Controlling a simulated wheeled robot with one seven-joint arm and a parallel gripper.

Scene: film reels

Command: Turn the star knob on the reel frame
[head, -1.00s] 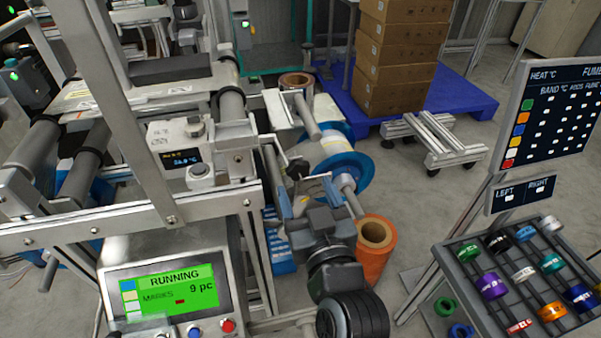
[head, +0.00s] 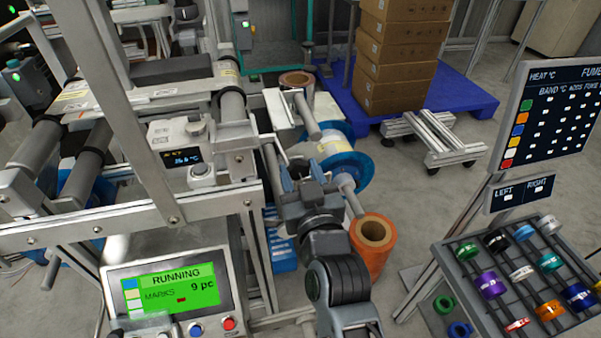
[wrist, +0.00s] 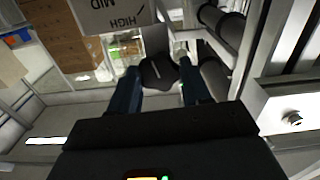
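A dark knob (wrist: 158,73) with a pale line on its face shows in the wrist view, between and just beyond my fingertips. It looks like the star knob on the reel frame. My gripper (wrist: 160,88) is open, with a blue finger on each side of the knob. I cannot tell whether either finger touches it. In the head view my gripper (head: 301,172) is at the frame (head: 268,172), left of the blue-flanged reel (head: 350,172). The knob is hidden or too small to make out there.
A grey plate marked HIGH and MID (wrist: 112,14) is above the knob in the wrist view. An orange roll (head: 372,240) stands right of my arm. The control panel (head: 172,288) reads RUNNING. A rack of coloured rings (head: 520,280) is at the right.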

